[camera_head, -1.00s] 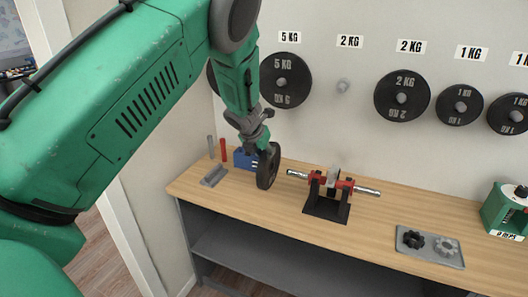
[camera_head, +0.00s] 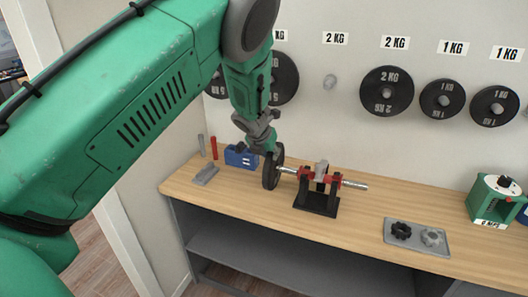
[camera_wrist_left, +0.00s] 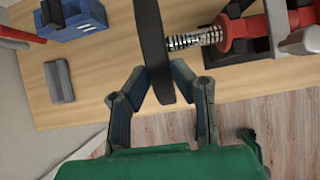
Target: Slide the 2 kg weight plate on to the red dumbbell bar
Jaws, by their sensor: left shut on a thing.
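My left gripper (camera_head: 268,146) is shut on the rim of a black weight plate (camera_head: 272,172), holding it upright above the bench. The wrist view shows the two fingers (camera_wrist_left: 162,82) on either side of the plate (camera_wrist_left: 152,40). The red dumbbell bar (camera_head: 333,181) lies level on a black stand (camera_head: 316,203), its silver ends sticking out. Its threaded left end (camera_wrist_left: 192,40) meets or nearly meets the plate's face. The plate hides its hole, so I cannot tell whether the bar tip is inside. My right gripper is not in view.
A wooden bench (camera_head: 380,205) carries a grey tray (camera_head: 417,238) with two star-shaped collars at right, and a green machine (camera_head: 492,201). A blue box (camera_head: 238,157) stands behind the plate, a grey block (camera_head: 205,176) to its left. Spare plates (camera_head: 387,91) hang on the wall.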

